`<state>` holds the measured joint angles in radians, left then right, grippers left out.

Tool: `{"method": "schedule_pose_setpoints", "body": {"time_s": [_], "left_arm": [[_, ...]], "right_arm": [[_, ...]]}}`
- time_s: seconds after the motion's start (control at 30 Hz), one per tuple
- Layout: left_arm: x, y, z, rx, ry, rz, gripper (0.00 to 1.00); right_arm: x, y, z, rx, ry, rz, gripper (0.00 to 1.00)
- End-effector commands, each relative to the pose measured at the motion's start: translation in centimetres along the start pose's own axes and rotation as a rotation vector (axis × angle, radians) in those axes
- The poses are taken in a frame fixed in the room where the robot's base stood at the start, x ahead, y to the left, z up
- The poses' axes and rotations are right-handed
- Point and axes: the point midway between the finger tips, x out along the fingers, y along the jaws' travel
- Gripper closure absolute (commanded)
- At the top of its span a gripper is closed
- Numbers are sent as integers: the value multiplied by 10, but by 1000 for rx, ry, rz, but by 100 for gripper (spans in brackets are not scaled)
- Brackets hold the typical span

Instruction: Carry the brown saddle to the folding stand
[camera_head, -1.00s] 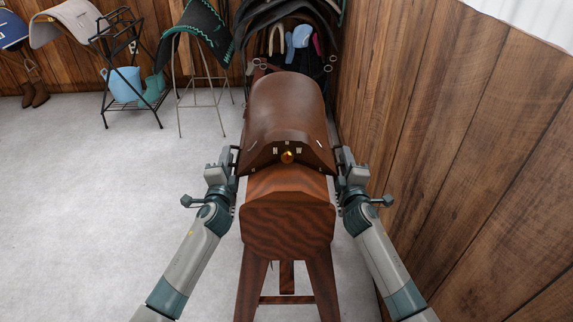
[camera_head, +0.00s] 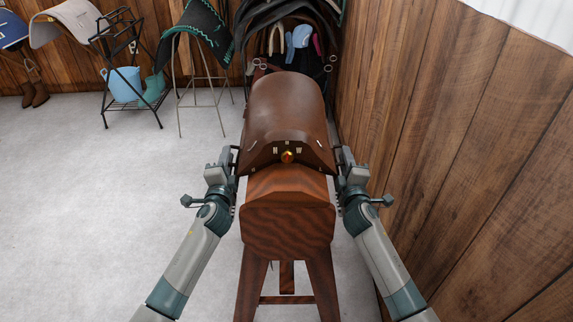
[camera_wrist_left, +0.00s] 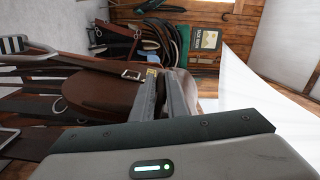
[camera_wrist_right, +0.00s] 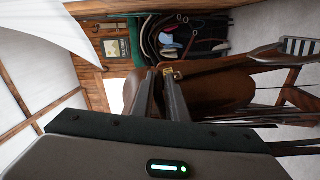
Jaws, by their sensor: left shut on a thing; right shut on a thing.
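The brown saddle (camera_head: 287,105) rests over the top of a wooden saddle horse (camera_head: 287,222) straight ahead. My left gripper (camera_head: 235,160) is shut on the saddle's left side edge, and my right gripper (camera_head: 340,159) is shut on its right side edge. In the left wrist view the saddle's leather (camera_wrist_left: 105,92) shows beside the fingers. In the right wrist view the saddle (camera_wrist_right: 218,88) also shows beside the fingers. A black metal stand (camera_head: 122,50) at the back left, with an empty top, looks like the folding stand.
Tack hangs on the back wall (camera_head: 290,30). A wooden wall (camera_head: 450,140) is close on the right. The left floor (camera_head: 90,200) is clear.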

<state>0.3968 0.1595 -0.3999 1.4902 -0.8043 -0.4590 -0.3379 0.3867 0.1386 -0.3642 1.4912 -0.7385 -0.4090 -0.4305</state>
Motion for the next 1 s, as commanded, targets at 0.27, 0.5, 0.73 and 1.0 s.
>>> {"method": "schedule_pose_setpoints", "body": {"time_s": [0.27,0.5,0.73,1.0], "left_arm": [[1,-9,0,-3,0,-9,100],[1,-17,-2,-3,-1,-7,100],[1,-30,-4,-3,-1,-7,100],[1,-46,-7,-2,0,-7,100]], "right_arm": [[1,9,0,3,0,8,100],[1,17,-2,3,0,7,100],[1,30,-4,3,0,7,100],[1,46,-7,2,0,7,100]]}}
